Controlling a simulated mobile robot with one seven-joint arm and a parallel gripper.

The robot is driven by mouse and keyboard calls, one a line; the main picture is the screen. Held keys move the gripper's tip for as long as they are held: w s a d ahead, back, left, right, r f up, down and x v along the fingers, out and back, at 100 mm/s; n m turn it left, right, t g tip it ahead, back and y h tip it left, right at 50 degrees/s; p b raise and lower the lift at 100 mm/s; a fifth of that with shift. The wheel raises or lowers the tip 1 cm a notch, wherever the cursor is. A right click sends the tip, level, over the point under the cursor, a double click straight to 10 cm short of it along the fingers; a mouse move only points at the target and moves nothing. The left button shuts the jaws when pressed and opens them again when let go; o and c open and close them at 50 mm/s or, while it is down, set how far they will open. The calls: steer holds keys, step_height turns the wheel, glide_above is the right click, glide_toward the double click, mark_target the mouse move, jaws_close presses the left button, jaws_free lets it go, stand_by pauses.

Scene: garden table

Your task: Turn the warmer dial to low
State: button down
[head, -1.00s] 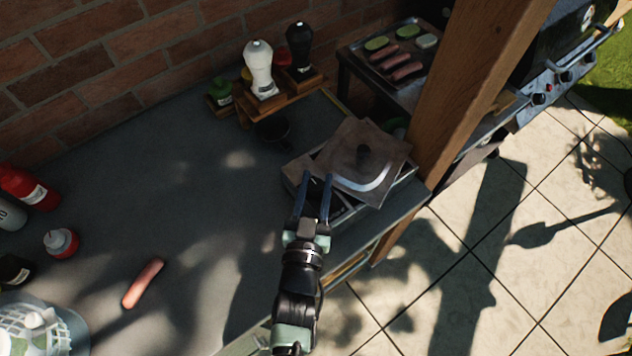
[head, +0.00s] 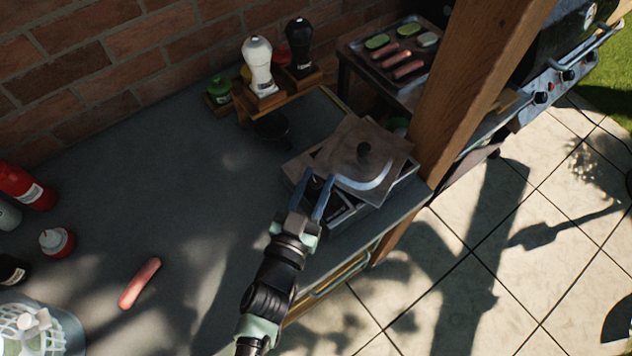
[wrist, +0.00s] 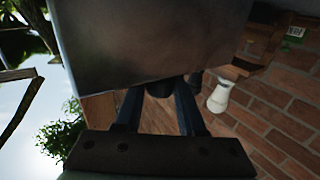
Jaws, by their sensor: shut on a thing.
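The warmer (head: 297,168) is a metal box on the right end of the grey counter. A square brown-grey lid (head: 345,150) with a dark knob lies askew on top. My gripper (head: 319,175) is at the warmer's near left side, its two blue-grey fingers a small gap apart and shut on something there. In the wrist view, a broad grey metal surface (wrist: 150,40) fills the top and hides the fingertips. The dial's setting cannot be read.
A wooden post (head: 480,100) stands just right of the warmer. White (head: 258,68) and black (head: 299,46) mills stand on a wooden rack behind it. The counter's middle is clear.

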steer(key=m+g+h+b, duration=0.1)
steer(key=h+b, duration=0.1)
steer(key=m+g+h+b, duration=0.1)
steer(key=m+g+h, duration=0.1)
steer(key=m+g+h+b, duration=0.1)
steer(key=m+h+b, duration=0.1)
steer(key=shift+f+g+h+b, duration=0.3)
steer(key=shift+f+h, duration=0.1)
steer(key=m+g+h+b, duration=0.2)
steer(key=b, duration=0.1)
steer(key=shift+g, duration=0.3)
steer(key=m+g+b, duration=0.1)
steer(key=m+g+h+b, duration=0.1)
steer(key=shift+r+g+b, duration=0.3)
steer(key=shift+g+b, duration=0.1)
steer(key=shift+m+h, duration=0.3)
steer(key=c, duration=0.5)
jaws_free()
steer(key=shift+r, duration=0.1)
steer(key=shift+a, duration=0.1)
